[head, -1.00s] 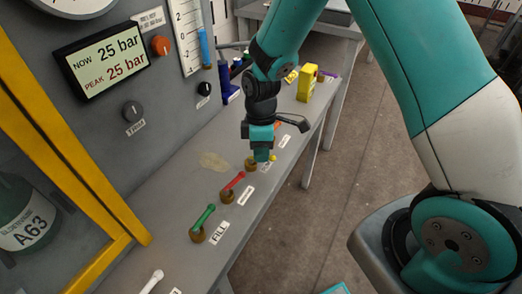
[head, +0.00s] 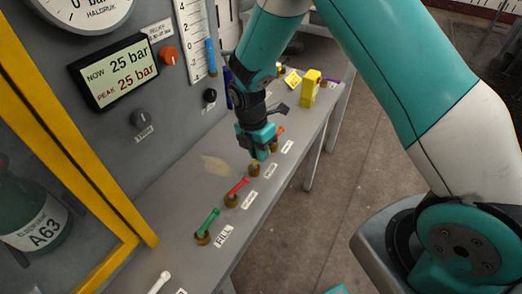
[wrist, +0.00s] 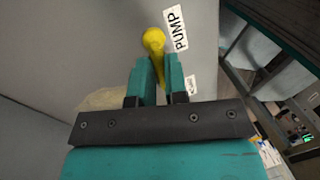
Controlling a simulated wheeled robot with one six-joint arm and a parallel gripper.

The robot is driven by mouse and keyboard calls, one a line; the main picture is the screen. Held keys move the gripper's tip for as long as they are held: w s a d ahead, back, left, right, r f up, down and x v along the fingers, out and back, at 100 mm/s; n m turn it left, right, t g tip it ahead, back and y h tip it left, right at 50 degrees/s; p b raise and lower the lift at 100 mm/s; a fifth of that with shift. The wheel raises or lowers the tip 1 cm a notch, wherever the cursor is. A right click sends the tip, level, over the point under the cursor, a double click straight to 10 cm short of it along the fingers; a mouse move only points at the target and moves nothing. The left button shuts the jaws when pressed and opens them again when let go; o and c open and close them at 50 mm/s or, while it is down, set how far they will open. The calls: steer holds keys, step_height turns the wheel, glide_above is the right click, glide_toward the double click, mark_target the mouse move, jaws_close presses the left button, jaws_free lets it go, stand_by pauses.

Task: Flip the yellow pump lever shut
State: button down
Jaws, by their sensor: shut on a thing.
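The yellow pump lever (wrist: 153,42) shows in the wrist view beside its PUMP label (wrist: 176,28). Its round knob stands out beyond my fingertips and its shaft runs down between them. My gripper (wrist: 157,85) is shut on the lever. In the head view my gripper (head: 261,152) is low over the bench, tilted, at a brass-coloured base (head: 254,170). There the lever is mostly hidden by my fingers, so its exact angle is hard to tell.
A red lever (head: 237,187) and a green lever (head: 208,222) stand nearer on the bench (head: 175,215), with a white one (head: 159,282) nearest. A yellow block (head: 310,88) stands farther back. The panel display (head: 115,70) reads 25 bar.

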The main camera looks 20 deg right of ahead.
steer(key=shift+w+a+n, duration=0.15)
steer(key=shift+w+n, duration=0.05)
steer(key=shift+n, duration=0.6)
steer(key=c, duration=1.1)
jaws_free()
steer(key=shift+c, duration=0.2)
step_height(320, 180, up, 17)
steer(key=w+a, duration=0.2)
steer(key=shift+w, duration=0.3)
steer(key=shift+r, duration=0.1)
